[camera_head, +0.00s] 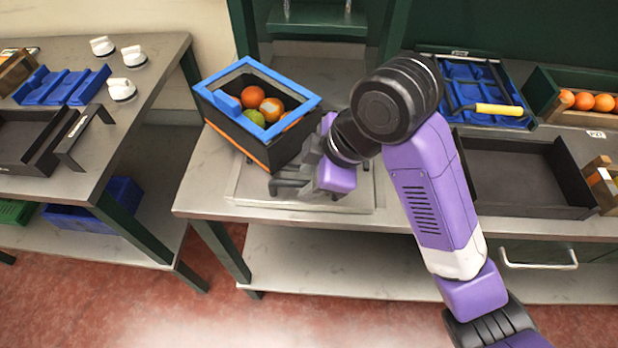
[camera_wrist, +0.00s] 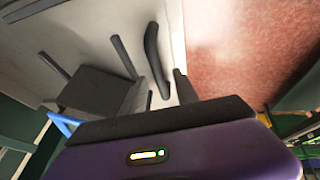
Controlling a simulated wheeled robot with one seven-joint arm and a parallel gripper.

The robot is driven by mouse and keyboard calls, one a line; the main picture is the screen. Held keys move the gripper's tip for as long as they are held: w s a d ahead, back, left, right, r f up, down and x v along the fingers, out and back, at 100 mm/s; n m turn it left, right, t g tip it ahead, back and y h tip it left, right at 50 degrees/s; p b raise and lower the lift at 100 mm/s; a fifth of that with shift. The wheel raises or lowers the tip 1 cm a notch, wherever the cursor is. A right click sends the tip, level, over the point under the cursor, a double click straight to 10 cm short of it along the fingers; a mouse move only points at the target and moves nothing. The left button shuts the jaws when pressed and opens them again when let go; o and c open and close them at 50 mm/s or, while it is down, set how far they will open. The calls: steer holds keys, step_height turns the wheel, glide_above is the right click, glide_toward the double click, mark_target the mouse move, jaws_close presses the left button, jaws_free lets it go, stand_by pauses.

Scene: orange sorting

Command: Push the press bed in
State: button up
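The press bed (camera_head: 245,192) is a pale grey metal plate with a low rim at the front of the middle counter. The green press frame (camera_head: 398,28) stands behind it. A black crate with a blue rim (camera_head: 218,88) and an orange stripe sits turned at an angle at the bed's back left. It holds two oranges and a green fruit. My gripper (camera_head: 278,187) is low over the bed's front part, just right of and in front of the crate. Dark bars cross the wrist view, and I cannot tell which are fingers. Whether it touches the bed is unclear.
A black tray (camera_head: 468,200), a blue rack with a yellow-handled tool (camera_head: 498,110) and a crate of oranges (camera_head: 545,112) stand to the right. A side table (camera_head: 150,75) with white knobs is at the left. Red floor lies in front.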

jaws_close()
stand_by(1.5)
